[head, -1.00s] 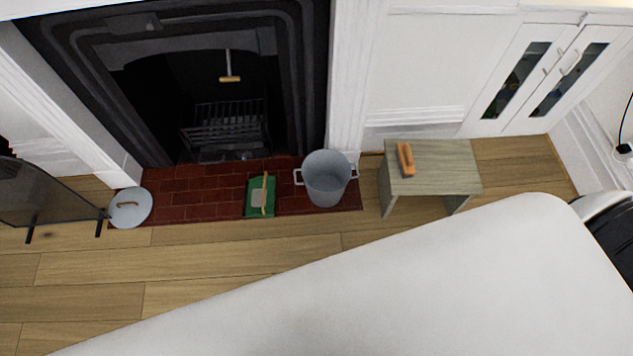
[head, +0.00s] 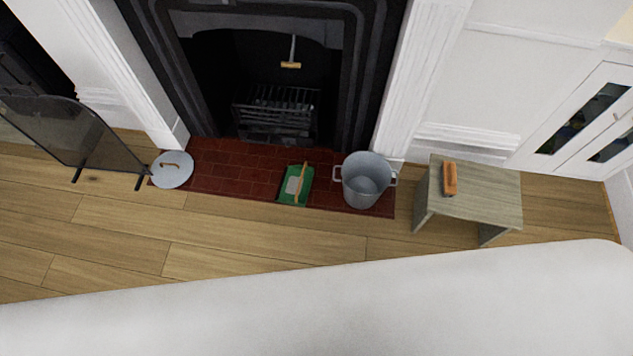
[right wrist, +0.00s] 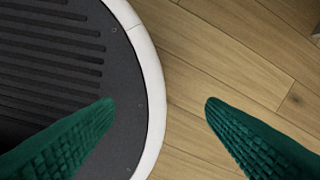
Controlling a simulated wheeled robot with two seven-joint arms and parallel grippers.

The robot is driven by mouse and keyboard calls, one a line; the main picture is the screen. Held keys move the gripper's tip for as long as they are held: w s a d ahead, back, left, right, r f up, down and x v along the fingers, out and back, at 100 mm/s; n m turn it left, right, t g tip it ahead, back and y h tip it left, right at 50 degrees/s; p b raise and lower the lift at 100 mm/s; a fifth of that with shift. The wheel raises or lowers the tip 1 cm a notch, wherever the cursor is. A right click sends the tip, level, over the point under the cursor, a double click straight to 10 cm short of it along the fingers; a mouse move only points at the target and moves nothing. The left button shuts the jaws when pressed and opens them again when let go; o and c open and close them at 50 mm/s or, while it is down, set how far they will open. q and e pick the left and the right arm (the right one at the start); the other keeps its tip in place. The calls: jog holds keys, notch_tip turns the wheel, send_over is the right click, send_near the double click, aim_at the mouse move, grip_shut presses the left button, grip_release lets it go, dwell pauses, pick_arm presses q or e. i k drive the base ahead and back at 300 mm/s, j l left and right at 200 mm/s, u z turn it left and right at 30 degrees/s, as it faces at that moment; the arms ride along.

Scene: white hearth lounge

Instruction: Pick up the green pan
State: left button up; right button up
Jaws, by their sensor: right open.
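The green pan (head: 289,196), a flat dustpan with a grey patch and a tan wooden handle (head: 302,178), lies on the red brick hearth in the head view, left of a metal bucket. My right gripper (right wrist: 160,108) shows in the right wrist view as two green ribbed fingers, wide apart with nothing between them. Wood floor and part of my own round base lie below it. Neither gripper shows in the head view, so both are away from the pan there. My left gripper is out of view.
A grey bucket (head: 366,182) stands right of the pan, and a round lid (head: 172,170) lies left. A stool (head: 478,192) bears an orange-brown brush (head: 450,180). A large white surface (head: 330,305) fills the foreground. Bare wood floor (head: 230,240) lies between it and the hearth.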

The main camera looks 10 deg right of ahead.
aim_at(294, 187)
jog(key=i+j+z, duration=0.2)
jog(key=z, duration=0.2)
jog(key=i+j+z, duration=0.15)
jog(key=z, duration=0.3)
